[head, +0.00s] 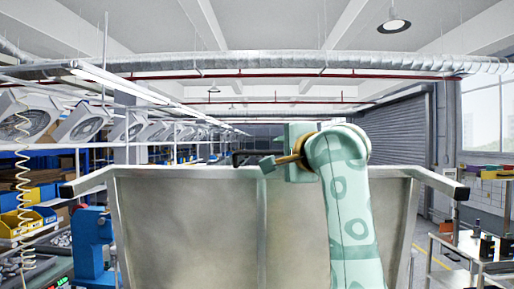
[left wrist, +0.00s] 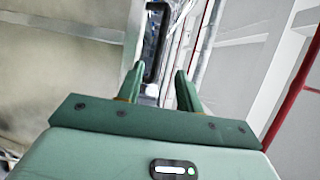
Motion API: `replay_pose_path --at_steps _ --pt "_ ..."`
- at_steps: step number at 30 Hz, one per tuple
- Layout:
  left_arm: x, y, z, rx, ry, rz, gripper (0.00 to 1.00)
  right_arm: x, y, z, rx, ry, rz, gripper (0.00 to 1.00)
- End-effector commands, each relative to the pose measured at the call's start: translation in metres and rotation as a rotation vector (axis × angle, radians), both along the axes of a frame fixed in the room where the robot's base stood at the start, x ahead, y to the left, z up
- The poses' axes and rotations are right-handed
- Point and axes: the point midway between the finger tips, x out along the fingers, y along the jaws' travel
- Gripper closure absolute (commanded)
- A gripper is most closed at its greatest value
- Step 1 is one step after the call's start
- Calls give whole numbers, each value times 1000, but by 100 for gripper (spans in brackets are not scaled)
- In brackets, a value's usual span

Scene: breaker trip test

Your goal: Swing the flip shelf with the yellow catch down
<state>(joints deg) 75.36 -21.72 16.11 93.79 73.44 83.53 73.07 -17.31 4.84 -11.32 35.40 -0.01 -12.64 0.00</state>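A broad grey metal panel (head: 190,220) with a pale frame stands upright in front of me and looks like the flip shelf. I cannot make out a yellow catch in either view. My left gripper (head: 266,163) is at the panel's top edge, near its middle, with my green arm crossing in front of the panel. A dark handle-like piece (head: 240,158) shows just left of the gripper. In the left wrist view, the fingers (left wrist: 160,88) are apart with nothing between them. A black looped bar (left wrist: 151,45) lies just past the fingertips. My right gripper is out of view.
Frame arms with black end caps (head: 67,190) stick out at both upper corners of the panel. A blue machine (head: 92,245) and shelving with bins (head: 20,222) stand at the left. A metal cart (head: 470,250) stands at the right. What lies behind the panel is hidden.

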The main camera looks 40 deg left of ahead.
Motion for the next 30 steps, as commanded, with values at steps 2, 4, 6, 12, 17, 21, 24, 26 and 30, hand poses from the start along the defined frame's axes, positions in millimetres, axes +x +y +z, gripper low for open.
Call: replay_pose_path --at_steps 2,4,6,12,17,21,24,26,30 --pt "8 19 4 3 5 8 64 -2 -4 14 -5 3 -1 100" --pt "17 36 4 4 7 8 64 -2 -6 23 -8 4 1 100" --pt "25 52 3 4 7 8 64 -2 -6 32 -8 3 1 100" --pt "46 92 1 6 9 8 64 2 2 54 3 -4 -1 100" --pt "57 111 -2 6 6 5 64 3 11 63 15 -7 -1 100" --pt "61 118 -4 6 6 5 64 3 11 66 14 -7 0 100" --pt "61 119 -6 6 6 4 64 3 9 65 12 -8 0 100" --pt "61 119 -6 6 6 4 64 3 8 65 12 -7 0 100" --pt "61 118 -6 6 6 4 75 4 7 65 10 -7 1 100"
